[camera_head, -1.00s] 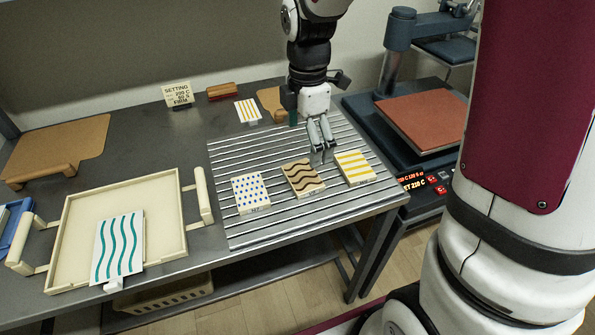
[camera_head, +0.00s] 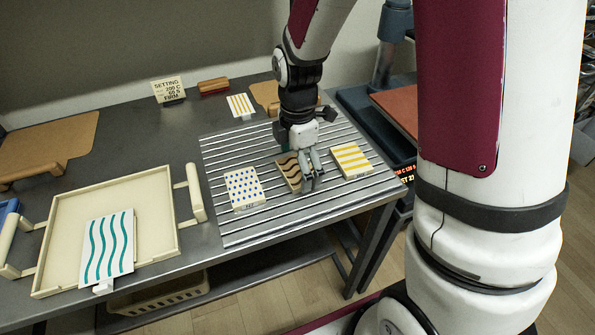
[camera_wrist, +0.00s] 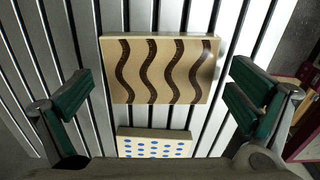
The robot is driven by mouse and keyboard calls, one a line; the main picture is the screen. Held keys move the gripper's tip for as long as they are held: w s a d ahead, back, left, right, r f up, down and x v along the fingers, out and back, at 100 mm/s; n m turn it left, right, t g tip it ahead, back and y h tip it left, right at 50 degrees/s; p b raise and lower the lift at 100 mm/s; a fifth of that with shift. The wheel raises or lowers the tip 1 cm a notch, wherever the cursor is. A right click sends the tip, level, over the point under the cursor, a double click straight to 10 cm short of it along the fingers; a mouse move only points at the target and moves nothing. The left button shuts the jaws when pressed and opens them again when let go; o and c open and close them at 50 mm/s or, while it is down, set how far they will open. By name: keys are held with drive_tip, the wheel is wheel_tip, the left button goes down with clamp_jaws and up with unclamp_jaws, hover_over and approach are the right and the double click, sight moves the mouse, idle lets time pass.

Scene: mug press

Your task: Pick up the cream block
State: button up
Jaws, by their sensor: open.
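Three flat cream-coloured blocks lie in a row on the grooved metal rack. The middle block has brown wavy lines (camera_head: 286,167); in the wrist view it lies between my fingers (camera_wrist: 160,72). The left block has blue dots (camera_head: 243,188) and shows at the bottom of the wrist view (camera_wrist: 155,146). The right block has yellow stripes (camera_head: 351,160). My gripper (camera_head: 312,184) is open and empty, low over the wavy block, and hides its right part in the head view. Its green-padded fingers stand apart from the block's two ends. I cannot tell the exact height.
The grooved rack (camera_head: 222,232) has bare slats in front. A cream tray (camera_head: 152,240) with a teal-wave card (camera_head: 107,247) stands at left. A setting sign (camera_head: 168,88) and a yellow-striped card (camera_head: 240,106) stand behind. A press (camera_head: 395,105) is at right.

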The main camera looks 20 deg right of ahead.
sight(298, 169)
drive_tip(key=c, duration=1.1)
drive_tip(key=shift+r, duration=0.2)
drive_tip(key=shift+r, duration=0.7)
wheel_tip(298, 169, up, 2)
drive_tip(key=shift+r+p, duration=0.1)
drive_tip(key=shift+p, duration=0.35)
drive_tip(key=s+d+r+b, duration=0.1)
drive_tip(key=s+b, duration=0.5)
drive_tip(key=s, duration=1)
drive_tip(key=shift+d, duration=0.25)
